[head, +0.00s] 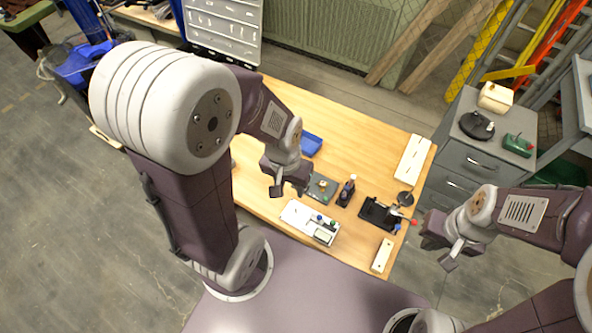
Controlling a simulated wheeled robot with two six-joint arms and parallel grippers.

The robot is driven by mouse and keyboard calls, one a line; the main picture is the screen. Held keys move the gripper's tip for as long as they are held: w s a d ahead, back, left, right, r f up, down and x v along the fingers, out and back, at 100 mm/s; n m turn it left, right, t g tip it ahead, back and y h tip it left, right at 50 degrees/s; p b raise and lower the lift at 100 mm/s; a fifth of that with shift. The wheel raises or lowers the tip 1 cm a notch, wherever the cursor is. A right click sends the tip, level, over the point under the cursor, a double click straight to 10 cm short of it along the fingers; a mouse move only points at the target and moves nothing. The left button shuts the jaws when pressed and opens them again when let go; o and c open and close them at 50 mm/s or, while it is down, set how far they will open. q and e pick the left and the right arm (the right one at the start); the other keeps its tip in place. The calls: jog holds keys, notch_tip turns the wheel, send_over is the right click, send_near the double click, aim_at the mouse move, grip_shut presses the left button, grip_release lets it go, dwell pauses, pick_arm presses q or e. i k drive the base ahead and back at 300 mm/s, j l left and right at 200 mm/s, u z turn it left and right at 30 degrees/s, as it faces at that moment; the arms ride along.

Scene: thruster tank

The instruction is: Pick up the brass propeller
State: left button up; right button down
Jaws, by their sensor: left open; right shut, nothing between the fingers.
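I cannot make out a brass propeller for certain. A small pale brassy part (322,184) sits on a dark green plate (328,196) near the middle of the table; it is too small to identify. My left gripper (287,191) is open and empty, just left of that plate and above the table. My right gripper (439,254) is shut and empty, beyond the table's right edge. My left arm hides part of the table's left side.
On the wooden table (270,110) are a blue bin (311,144), a white panel device (309,222), a dark bottle holder (346,191), a black fixture (379,214), and white blocks (412,158). A grey drawer cabinet (478,160) stands right. The table's far part is clear.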

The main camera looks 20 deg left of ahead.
aim_at(322, 186)
jog(key=u, duration=0.55)
jog(key=z, duration=1.2)
jog(key=u, duration=1.2)
jog(key=i+j, duration=0.1)
jog(key=j, duration=0.35)
jog(key=i+j+u, duration=0.1)
jog(key=j, duration=0.35)
